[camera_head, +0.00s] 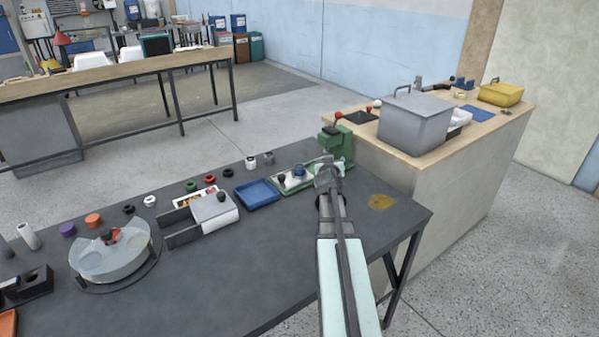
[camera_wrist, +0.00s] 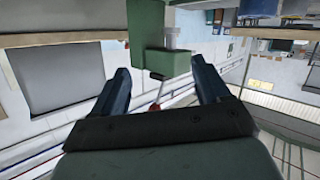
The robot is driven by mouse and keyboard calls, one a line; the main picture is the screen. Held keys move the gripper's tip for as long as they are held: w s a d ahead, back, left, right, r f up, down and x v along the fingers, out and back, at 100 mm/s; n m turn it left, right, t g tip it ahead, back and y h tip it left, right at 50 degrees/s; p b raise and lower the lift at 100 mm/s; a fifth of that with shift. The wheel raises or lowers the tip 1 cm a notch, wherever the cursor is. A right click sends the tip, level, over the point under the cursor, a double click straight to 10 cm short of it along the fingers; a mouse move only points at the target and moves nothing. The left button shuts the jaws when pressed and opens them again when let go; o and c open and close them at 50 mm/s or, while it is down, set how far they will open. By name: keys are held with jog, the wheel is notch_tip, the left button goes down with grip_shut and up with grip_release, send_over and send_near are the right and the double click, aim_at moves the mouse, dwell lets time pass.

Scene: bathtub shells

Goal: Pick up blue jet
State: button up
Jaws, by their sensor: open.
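A small rounded blue piece (camera_head: 299,170), the likeliest blue jet, sits on a pale green-edged tray (camera_head: 283,186) at the far side of the dark table. It is too small to make out its shape. My gripper (camera_head: 328,172) is just right of it, in front of a green bench device (camera_head: 337,143). In the wrist view my gripper (camera_wrist: 160,72) has its two dark fingers spread, with nothing held between them. The green device (camera_wrist: 163,62) shows beyond the fingers. I cannot make out the blue piece in the wrist view.
A dark ball-topped piece (camera_head: 282,179) shares the pale tray. Left of it are a blue tray (camera_head: 257,193), a grey box (camera_head: 214,208) and a round clear-walled tray (camera_head: 110,257). A wooden counter (camera_head: 384,148) stands close on the right. The table's front middle is clear.

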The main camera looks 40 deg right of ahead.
jog(key=m+y, duration=0.1)
jog(key=y, duration=0.1)
send_near(299, 167)
jog(key=x, duration=0.4)
jog(key=shift+w+d+r, duration=0.1)
jog(key=shift+w+r, duration=0.1)
jog(key=shift+w, duration=0.25)
jog(key=shift+s+f+x, duration=0.15)
jog(key=shift+x, duration=1.3)
jog(key=shift+s+f+x, duration=0.1)
jog(key=shift+f+x, duration=0.05)
jog(key=shift+x, duration=1.35)
jog(key=shift+d, duration=0.15)
